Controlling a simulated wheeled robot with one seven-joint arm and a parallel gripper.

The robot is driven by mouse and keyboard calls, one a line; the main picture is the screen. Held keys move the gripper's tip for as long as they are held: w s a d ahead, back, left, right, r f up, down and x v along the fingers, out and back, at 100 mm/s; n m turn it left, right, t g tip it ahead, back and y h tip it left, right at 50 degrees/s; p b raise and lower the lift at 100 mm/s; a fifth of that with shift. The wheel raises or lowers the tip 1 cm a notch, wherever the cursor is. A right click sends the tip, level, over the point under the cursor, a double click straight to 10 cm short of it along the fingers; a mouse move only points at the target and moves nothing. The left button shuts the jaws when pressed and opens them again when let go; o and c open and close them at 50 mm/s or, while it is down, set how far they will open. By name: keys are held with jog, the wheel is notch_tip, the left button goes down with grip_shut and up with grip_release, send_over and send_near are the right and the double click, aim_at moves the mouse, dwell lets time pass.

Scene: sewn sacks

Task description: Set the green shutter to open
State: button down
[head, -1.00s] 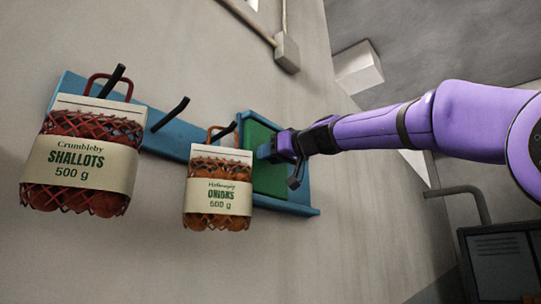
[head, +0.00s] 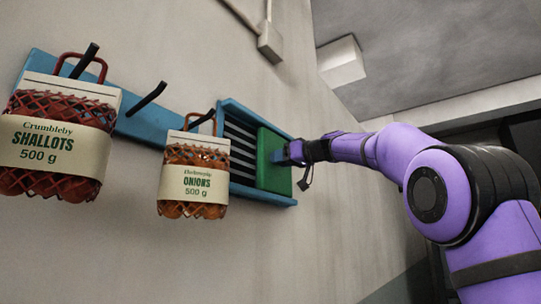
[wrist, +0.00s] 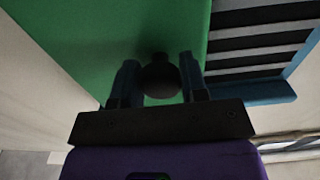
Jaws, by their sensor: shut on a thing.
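The green shutter (head: 273,160) sits at the right part of a blue frame (head: 238,106) on the wall. To its left, dark slots with pale slats (head: 240,150) are uncovered. In the wrist view the green shutter (wrist: 110,45) fills the upper left and the slats (wrist: 260,45) show at the upper right. My gripper (head: 290,152) is at the shutter's face. In the wrist view its two fingers are closed on a dark round knob (wrist: 160,78) on the shutter.
A sack of shallots (head: 55,145) and a sack of onions (head: 194,180) hang from hooks on a blue rail (head: 140,128), left of the frame. A middle hook (head: 147,98) is empty. A conduit box (head: 270,42) is on the wall above.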

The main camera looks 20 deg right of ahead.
jog(key=shift+w+d, duration=0.3)
jog(key=shift+d, duration=0.2)
jog(key=shift+r, duration=0.1)
jog(key=c, duration=0.7)
grip_release()
jog(key=shift+w+d, duration=0.1)
jog(key=shift+d, duration=0.1)
jog(key=shift+o, duration=0.2)
jog(key=shift+a, duration=0.1)
jog(key=v, duration=1.1)
jog(key=shift+w, duration=0.1)
